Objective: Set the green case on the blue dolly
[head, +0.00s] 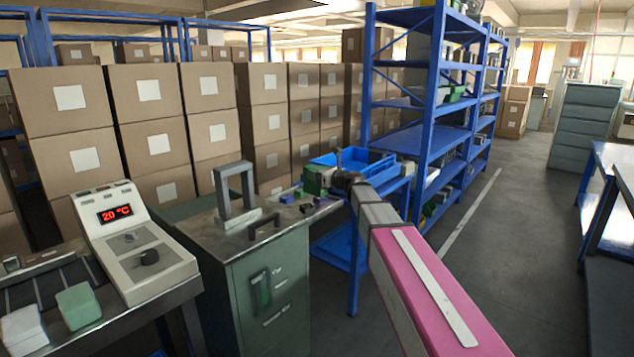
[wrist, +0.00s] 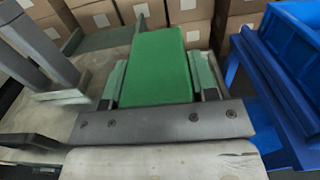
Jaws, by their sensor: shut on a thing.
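The green case (wrist: 160,58) is a flat-topped green block between the two fingers of my gripper (wrist: 157,84) in the wrist view. The fingers press on its left and right sides. In the head view the case (head: 313,180) is small and partly hidden by my gripper, near the right edge of the metal cabinet top. No dolly is clearly recognisable. A blue stand (head: 353,290) with a lower shelf, right of the cabinet, may be it; I see no wheels. Its blue edge appears right of the case in the wrist view (wrist: 270,85).
A blue bin (head: 383,160) sits on the blue stand. The cabinet (head: 265,290) carries a grey upright frame (head: 222,200) and several small coloured blocks. A blue shelf rack (head: 425,145) stands behind. A pale green box (head: 78,304) lies at left. The right aisle floor is clear.

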